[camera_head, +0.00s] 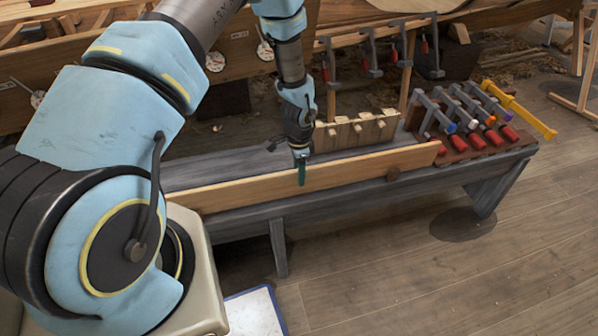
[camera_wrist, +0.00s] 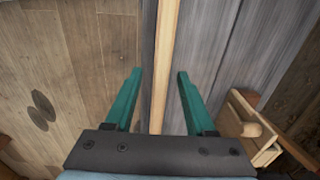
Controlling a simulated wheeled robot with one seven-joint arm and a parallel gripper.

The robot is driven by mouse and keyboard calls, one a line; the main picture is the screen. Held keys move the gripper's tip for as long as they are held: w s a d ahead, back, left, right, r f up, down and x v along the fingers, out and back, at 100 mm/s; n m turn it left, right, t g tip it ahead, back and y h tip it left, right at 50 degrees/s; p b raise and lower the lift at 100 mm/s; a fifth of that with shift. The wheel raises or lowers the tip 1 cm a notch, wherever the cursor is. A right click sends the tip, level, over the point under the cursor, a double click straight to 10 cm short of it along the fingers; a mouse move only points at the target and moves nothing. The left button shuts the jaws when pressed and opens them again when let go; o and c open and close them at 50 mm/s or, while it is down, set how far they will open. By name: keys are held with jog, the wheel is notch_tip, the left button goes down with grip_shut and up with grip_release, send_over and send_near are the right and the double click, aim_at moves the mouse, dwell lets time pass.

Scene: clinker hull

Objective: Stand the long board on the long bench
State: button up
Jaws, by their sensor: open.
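The long board (camera_head: 370,170) is pale wood and stands on its long edge along the front of the grey long bench (camera_head: 360,192). In the wrist view the board (camera_wrist: 166,50) runs as a narrow strip between my two green fingers. My gripper (camera_head: 301,172) points down at the board's upper edge, near its middle. In the wrist view my gripper (camera_wrist: 156,75) is open, with one finger on each side of the board and a gap on both sides. My arm hides part of the board's left end.
A wooden rack with pegs (camera_head: 358,132) stands on the bench behind the board. Several clamps with red handles (camera_head: 470,120) lie on a brown block at the bench's right end. More clamps (camera_head: 372,60) hang on a rail behind.

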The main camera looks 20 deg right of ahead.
jog(key=shift+f, duration=0.1)
notch_tip(320, 180, up, 11)
jog(key=shift+f+b, duration=0.1)
jog(key=shift+b, duration=0.6)
jog(key=w+a+r+n, duration=0.3)
jog(key=a+r+n, duration=0.2)
jog(key=a+r, duration=0.4)
jog(key=s+a+r+n+p, duration=0.1)
jog(key=s+a+r+n, duration=0.2)
jog(key=a+r+n, duration=0.3)
jog(key=s+a+r+n+t+p, duration=0.1)
jog(key=s+a+r+n, duration=0.3)
jog(key=a, duration=1.1)
notch_tip(320, 180, up, 4)
jog(key=n, duration=0.3)
jog(key=shift+a+r+t, duration=0.15)
jog(key=shift+r+t, duration=0.05)
jog(key=shift+t, duration=0.1)
jog(key=shift+s, duration=0.1)
